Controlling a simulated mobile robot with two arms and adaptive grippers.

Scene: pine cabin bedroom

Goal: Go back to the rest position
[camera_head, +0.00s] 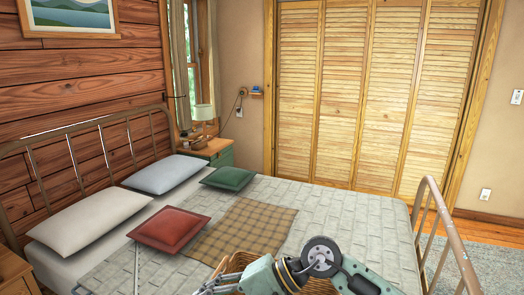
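One of my arms comes in from the bottom edge, right of the middle, and bends over to the left; I take it as the right one. Its gripper (208,288) is low in the view, partly cut off by the bottom edge, and I cannot tell whether it is open or shut. A wicker basket (233,262) shows behind and under this arm, mostly hidden; what it holds or rests on cannot be seen. My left gripper is not in view.
A metal-framed bed (345,208) fills the middle, with white pillows, a green cushion (229,177), a red cushion (169,229) and a checked blanket (248,228). Its metal footboard (452,236) stands at the right. A nightstand (215,153) with a lamp is behind. Floor shows at far right.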

